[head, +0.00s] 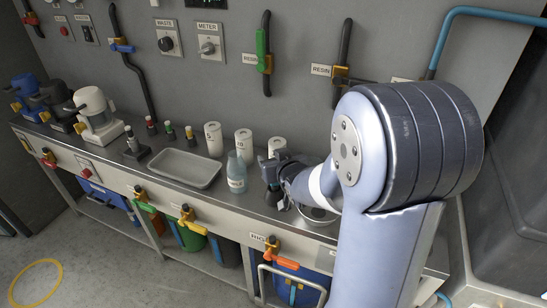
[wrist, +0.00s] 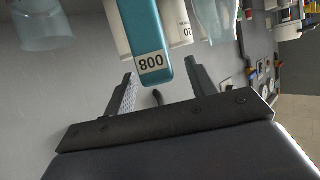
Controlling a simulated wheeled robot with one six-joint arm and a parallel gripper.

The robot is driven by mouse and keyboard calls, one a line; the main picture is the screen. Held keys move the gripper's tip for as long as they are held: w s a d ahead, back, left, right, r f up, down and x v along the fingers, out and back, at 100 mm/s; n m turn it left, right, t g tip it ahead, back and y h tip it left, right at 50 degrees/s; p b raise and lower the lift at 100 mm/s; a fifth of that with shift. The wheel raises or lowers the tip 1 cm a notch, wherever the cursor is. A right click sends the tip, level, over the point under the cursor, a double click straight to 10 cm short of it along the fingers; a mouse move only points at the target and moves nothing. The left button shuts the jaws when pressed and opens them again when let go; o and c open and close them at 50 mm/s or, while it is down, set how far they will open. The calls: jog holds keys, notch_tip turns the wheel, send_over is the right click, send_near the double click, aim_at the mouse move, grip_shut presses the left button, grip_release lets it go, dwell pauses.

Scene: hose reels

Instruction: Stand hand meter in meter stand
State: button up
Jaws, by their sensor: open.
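In the wrist view a teal block (wrist: 148,38) with a printed number label sits between the fingers of my gripper (wrist: 160,72). The fingers are open, with a gap visible on its right side; I cannot tell whether the left finger touches it. It may be the hand meter; I cannot see it in the head view, where my wrist and arm cover that spot. My gripper (head: 272,172) is low over the right part of the bench. A small dark block with an upright post (head: 133,145), left of the tray, may be the meter stand; I cannot be sure.
The bench (head: 90,150) holds a shallow grey tray (head: 185,168), a clear bottle (head: 236,172), white canisters (head: 213,139) and small coloured-top vials (head: 169,131). Pump-like units (head: 97,115) stand at the left end. Valve handles (head: 187,216) stick out along the front. A round dish (head: 318,215) is partly behind my arm.

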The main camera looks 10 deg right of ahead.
jog(key=p+v, duration=0.1)
jog(key=v, duration=0.8)
jog(key=shift+s, duration=0.35)
jog(key=shift+r, duration=0.1)
jog(key=shift+w+r+p+x, duration=0.15)
jog(key=shift+r+p+x, duration=0.15)
jog(key=shift+x, duration=1.35)
jog(key=shift+w+r+p+x, duration=0.15)
jog(key=shift+r+x, duration=0.2)
jog(key=shift+x, duration=1.3)
jog(key=shift+w+r+p+x, duration=0.1)
jog(key=shift+r+p+x, duration=0.2)
jog(key=shift+x, duration=1.4)
jog(key=shift+r, duration=0.1)
